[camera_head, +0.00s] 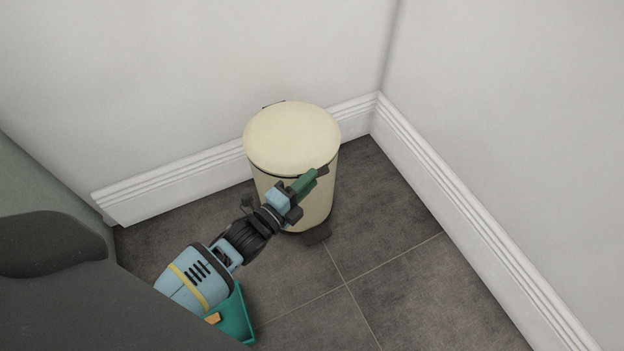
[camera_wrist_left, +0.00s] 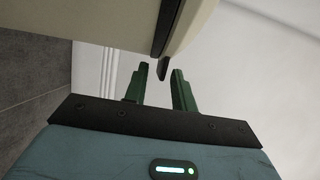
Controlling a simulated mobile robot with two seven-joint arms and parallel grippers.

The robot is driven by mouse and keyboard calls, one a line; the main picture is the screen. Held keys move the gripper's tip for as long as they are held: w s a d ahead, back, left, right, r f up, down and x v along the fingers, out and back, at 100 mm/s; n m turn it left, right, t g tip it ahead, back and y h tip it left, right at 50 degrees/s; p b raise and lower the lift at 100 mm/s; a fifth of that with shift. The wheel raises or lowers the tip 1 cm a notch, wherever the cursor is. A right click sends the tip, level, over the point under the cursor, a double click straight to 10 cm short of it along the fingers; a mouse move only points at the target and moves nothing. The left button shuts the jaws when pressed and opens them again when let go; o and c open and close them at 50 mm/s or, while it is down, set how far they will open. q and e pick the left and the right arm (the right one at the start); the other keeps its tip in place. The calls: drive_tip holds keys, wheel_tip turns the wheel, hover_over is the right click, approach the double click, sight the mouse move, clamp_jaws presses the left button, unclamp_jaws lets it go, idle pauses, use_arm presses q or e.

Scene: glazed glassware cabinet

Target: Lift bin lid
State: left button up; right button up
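A cream round bin (camera_head: 318,205) stands upright in the corner; its domed lid (camera_head: 292,136) is down on it. A thin dark seam runs under the lid. My left gripper (camera_head: 318,173) is at the bin's front, just below the lid's rim. In the left wrist view, my left gripper's green fingers (camera_wrist_left: 161,74) are apart, with nothing held between them. The bin body (camera_wrist_left: 90,40) and lid (camera_wrist_left: 190,22) are just beyond the fingertips. A small dark tab (camera_wrist_left: 163,68) at the seam lies near the gap between the fingers; I cannot tell whether they touch it. My right gripper is out of view.
White walls with skirting boards (camera_head: 460,190) meet behind the bin. Dark grey floor tiles (camera_head: 385,205) are clear right of the bin. A dark pedal-like piece (camera_head: 317,235) sits at the bin's foot. A greenish-grey surface (camera_head: 45,180) stands at the left edge.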

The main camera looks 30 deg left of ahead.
use_arm(q)
drive_tip(key=shift+w+d, duration=0.2)
drive_tip(key=shift+w, duration=0.5)
clamp_jaws()
drive_tip(key=shift+a, duration=0.15)
idle(0.8)
